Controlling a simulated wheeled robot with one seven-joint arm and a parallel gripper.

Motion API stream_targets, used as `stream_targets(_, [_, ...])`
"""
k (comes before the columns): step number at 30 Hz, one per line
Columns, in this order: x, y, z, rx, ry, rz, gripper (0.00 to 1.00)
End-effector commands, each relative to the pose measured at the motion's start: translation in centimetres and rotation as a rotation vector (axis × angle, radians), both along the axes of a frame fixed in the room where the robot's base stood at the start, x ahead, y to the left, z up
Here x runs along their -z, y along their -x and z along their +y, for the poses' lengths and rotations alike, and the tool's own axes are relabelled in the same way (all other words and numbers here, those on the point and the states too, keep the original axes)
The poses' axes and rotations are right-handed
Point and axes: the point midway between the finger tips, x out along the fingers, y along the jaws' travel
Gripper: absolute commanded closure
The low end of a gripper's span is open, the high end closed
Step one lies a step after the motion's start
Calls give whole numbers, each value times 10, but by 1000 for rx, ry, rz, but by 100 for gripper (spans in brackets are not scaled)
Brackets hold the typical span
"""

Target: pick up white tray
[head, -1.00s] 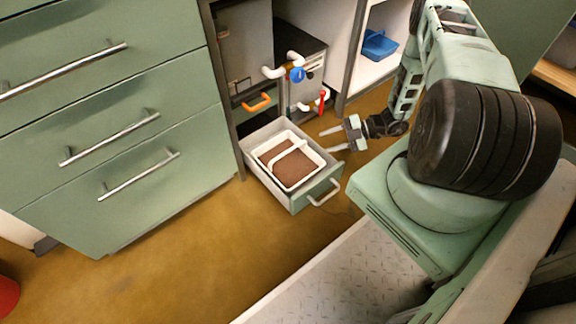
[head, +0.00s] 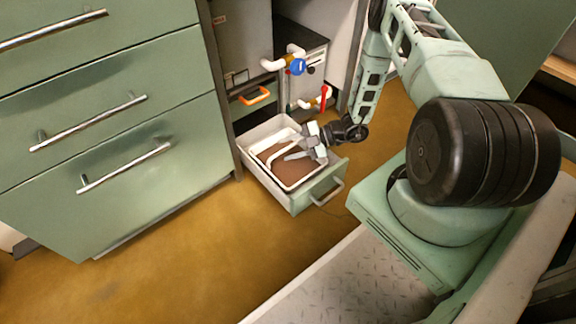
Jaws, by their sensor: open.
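The white tray (head: 269,178) has a white rim, a handle-like bar across it and brown contents. It sits inside an open, low drawer (head: 301,203) with a green front. My gripper (head: 287,152) is open over the tray's right part, its two fingers pointing left across it. The gripper hides part of the tray's right side and bar. I cannot tell whether the fingers touch the bar.
A green cabinet with long metal handles (head: 126,165) stands at the left. Behind the drawer are white pipes with a blue valve (head: 297,66), a red-handled valve (head: 323,98) and an orange handle (head: 255,96). The brown floor (head: 190,260) in front is clear.

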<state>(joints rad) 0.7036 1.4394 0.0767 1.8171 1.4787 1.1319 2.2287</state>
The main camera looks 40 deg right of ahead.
Motion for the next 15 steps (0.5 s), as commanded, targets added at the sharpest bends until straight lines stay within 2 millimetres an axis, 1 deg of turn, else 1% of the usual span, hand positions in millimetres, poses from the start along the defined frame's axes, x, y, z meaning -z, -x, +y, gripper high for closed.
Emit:
stream_targets(1, [3, -2, 3, 0, 1, -1, 60])
stream_targets(9, [1, -4, 5, 2, 1, -1, 60])
stream_targets(10, [1, -4, 5, 2, 1, -1, 65])
stream_targets(11, [1, -4, 5, 2, 1, -1, 74])
stream_targets(12, [1, -4, 5, 2, 1, -1, 85])
stream_targets(14, [1, -4, 5, 1, 1, -1, 100])
stream_targets(15, [1, -4, 5, 1, 1, -1, 100])
